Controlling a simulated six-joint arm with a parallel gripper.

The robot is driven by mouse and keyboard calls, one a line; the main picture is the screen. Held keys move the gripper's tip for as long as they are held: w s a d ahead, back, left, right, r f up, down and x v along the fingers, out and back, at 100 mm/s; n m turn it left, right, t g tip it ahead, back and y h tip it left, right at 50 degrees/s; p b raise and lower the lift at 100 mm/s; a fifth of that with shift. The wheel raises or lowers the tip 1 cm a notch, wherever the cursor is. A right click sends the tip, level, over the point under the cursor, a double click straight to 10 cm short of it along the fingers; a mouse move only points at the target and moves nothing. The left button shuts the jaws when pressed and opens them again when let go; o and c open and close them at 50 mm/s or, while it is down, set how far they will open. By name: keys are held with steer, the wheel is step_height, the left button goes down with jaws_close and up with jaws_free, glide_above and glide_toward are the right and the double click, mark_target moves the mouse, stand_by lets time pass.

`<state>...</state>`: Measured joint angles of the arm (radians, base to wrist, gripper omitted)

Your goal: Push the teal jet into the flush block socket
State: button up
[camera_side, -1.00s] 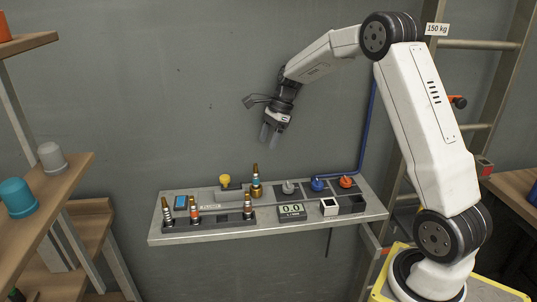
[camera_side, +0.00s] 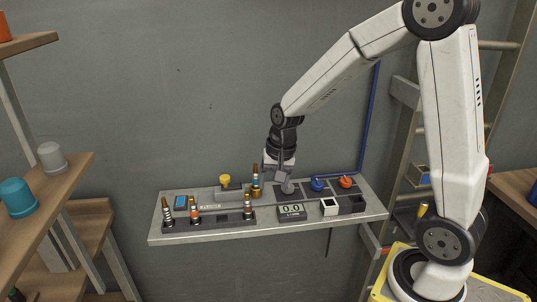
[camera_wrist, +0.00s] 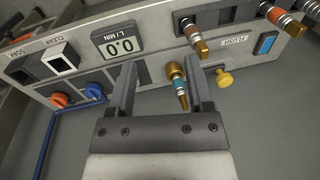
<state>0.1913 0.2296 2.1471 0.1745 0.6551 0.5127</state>
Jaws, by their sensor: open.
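The teal jet (camera_side: 255,180), with a brass tip and a teal band, stands upright at the right end of the grey flush block (camera_side: 229,194), in a brass collar. How deep it sits I cannot tell. In the wrist view the teal jet (camera_wrist: 178,84) shows between my fingers, closer to the right one. The gripper (camera_wrist: 160,65) holds nothing. The yellow knob (camera_wrist: 223,78) is just outside the right finger.
A dark rack (camera_side: 222,221) along the front left holds several banded jets. A flow meter (camera_side: 291,211) reads 0.0. Blue (camera_side: 317,184) and orange (camera_side: 345,181) knobs stand to the right, with white and black blocks before them. A blue hose (camera_side: 370,125) climbs the wall.

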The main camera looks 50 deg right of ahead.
steer(key=s+a+f+n, duration=0.1)
steer(key=s+a+n, duration=0.1)
steer(key=s+n, duration=0.2)
steer(key=s+a+f+n+t+h, duration=0.1)
steer(key=s+a+n, duration=0.2)
steer(key=s+n, duration=0.2)
steer(key=shift+s+a+f+n, duration=0.2)
steer(key=shift+s+f+n, duration=0.05)
steer(key=shift+f+n, duration=0.05)
stand_by(0.4)
